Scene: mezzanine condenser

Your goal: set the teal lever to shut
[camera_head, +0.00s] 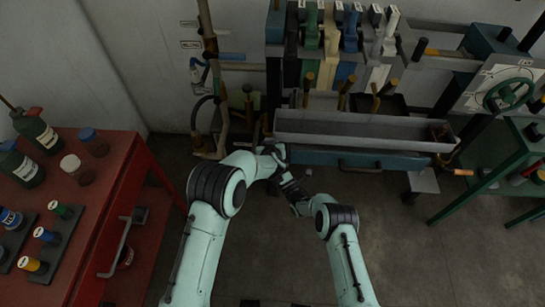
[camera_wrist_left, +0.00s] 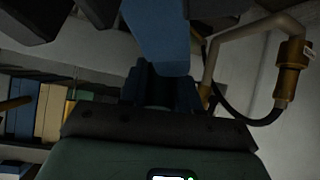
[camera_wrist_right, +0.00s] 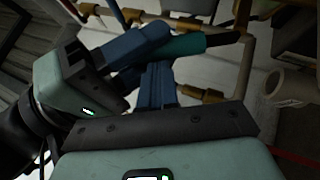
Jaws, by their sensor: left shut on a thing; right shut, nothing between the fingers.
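The teal lever (camera_wrist_right: 190,44) shows in the right wrist view as a short teal bar, with brass pipe fittings close by its right end. My left gripper (camera_wrist_right: 145,44) reaches in from the left there, its blue fingers shut on the lever's left end. In the left wrist view, my left fingers (camera_wrist_left: 158,90) are dark and what they hold is hidden. My right gripper (camera_wrist_right: 157,85) is shut and empty, just below the left fingers. In the head view my wrists cover the lever, so its setting cannot be told.
Pipes with brass fittings (camera_wrist_right: 155,28) run close around the grippers. A long grey trough (camera_head: 350,130) and a blue drawer front (camera_head: 400,161) stand to the right. A red bench (camera_head: 110,180) with bottles is at left, a green table (camera_head: 470,190) at right. Some floor is clear.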

